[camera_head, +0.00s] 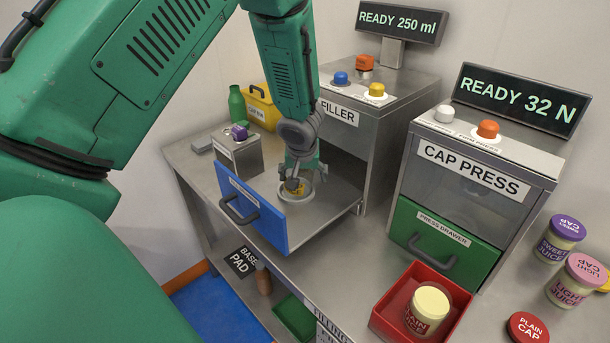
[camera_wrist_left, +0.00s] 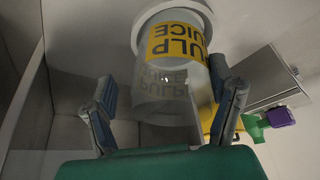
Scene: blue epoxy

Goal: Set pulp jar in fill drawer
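The pulp jar, with its yellow label, shows in the left wrist view (camera_wrist_left: 175,45) and just under my gripper in the head view (camera_head: 292,188). It stands at a pale round ring in the pulled-out fill drawer with the blue front (camera_head: 254,220). My left gripper (camera_head: 296,178) points down over the jar. In the left wrist view its two fingers (camera_wrist_left: 165,105) are spread on either side of the jar, with a gap visible at the left finger. My gripper hides part of the jar in the head view. My right gripper is not in view.
The filler (camera_head: 372,125) stands behind the drawer, its display reading READY 250 ml. The cap press (camera_head: 470,185) with a green drawer is at right. A red tray (camera_head: 378,325) holds a plain juice jar. A grey block (camera_head: 237,155) stands left of the drawer.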

